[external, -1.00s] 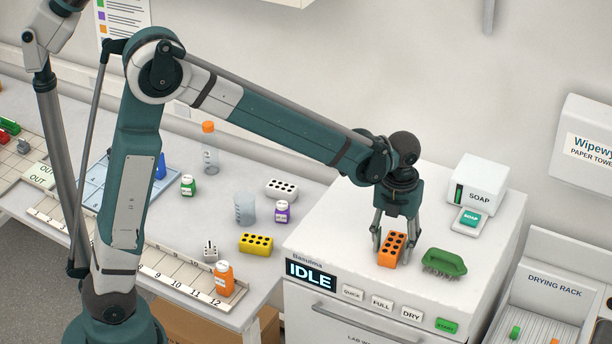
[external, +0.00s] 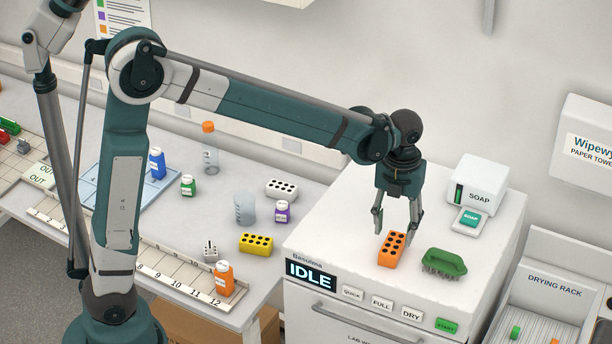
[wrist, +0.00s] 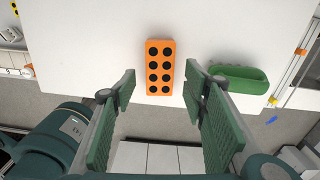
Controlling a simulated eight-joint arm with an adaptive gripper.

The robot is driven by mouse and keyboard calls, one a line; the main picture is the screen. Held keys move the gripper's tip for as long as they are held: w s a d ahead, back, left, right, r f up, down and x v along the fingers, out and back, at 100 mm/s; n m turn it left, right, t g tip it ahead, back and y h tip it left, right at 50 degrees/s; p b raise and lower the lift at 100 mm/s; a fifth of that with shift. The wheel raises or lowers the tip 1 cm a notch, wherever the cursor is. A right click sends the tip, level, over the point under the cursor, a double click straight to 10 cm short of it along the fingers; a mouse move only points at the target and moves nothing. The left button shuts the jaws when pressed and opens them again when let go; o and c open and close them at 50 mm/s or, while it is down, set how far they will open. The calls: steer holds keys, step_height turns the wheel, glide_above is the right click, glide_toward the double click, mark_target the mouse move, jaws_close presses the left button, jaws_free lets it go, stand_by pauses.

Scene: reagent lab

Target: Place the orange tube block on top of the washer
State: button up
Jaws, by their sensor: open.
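The orange tube block (external: 392,249), with two rows of dark holes, rests on the white top of the washer (external: 345,232), left of the green brush. My gripper (external: 397,231) is open and empty, just above and behind the block in the external view. In the wrist view, the orange tube block (wrist: 160,67) lies beyond the gap between the two fingers of my gripper (wrist: 160,85), apart from both. The washer top (wrist: 90,50) spreads white around it there.
A green brush (external: 444,262) sits close to the block's right. The soap dispenser (external: 479,184) stands at the washer's back right. The drying rack (external: 550,290) is at the right. A yellow block (external: 256,244) and several bottles stand on the bench at left. The washer's back left is clear.

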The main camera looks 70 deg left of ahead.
mark_target(390, 245)
step_height(390, 245, up, 6)
steer(key=shift+r, duration=0.15)
stand_by(0.3)
steer(key=shift+s, duration=0.1)
stand_by(0.5)
steer(key=s+d+r+n+t, duration=0.2)
steer(key=s+n, duration=0.5)
steer(key=s, duration=0.2)
steer(key=s+d+r+n+t, duration=0.2)
steer(key=s+n, duration=0.4)
steer(key=s, duration=0.2)
steer(key=s+d+f+n+t, duration=0.1)
steer(key=s+f+n, duration=0.1)
steer(key=s+n, duration=0.4)
steer(key=s+f+n+t, duration=0.2)
steer(key=s+n, duration=0.4)
steer(key=s, duration=0.2)
steer(key=shift+d+f+n, duration=0.35)
steer(key=shift+f+n, duration=0.05)
